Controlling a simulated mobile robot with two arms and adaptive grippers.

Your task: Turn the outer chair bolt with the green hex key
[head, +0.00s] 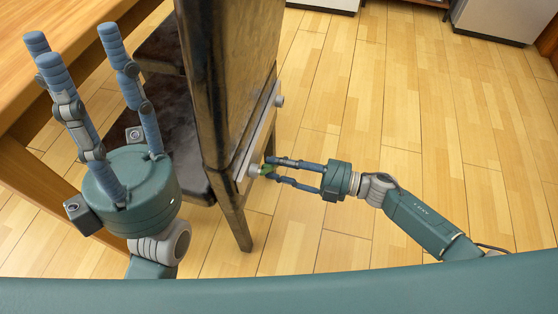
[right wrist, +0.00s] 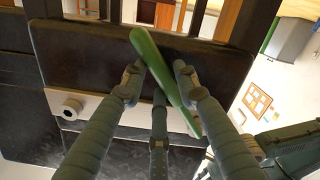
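The dark chair (head: 228,80) stands at centre with a pale rail (head: 262,130) along its side. One bolt (head: 279,101) sticks out at the rail's far end and another bolt (head: 253,170) at the near end. My right gripper (head: 271,168) is shut on the green hex key (head: 266,171) beside the near bolt. In the right wrist view the green hex key (right wrist: 163,70) slants between the fingers, and one rail bolt (right wrist: 70,108) shows to the left, apart from it. Whether the key touches the near bolt is unclear. My left gripper (head: 75,50) is open and empty, fingers up.
A wooden table (head: 40,50) stands at the left, close to my left gripper. The wooden floor (head: 400,110) to the right of the chair is clear. White cabinets (head: 495,18) stand at the far back right.

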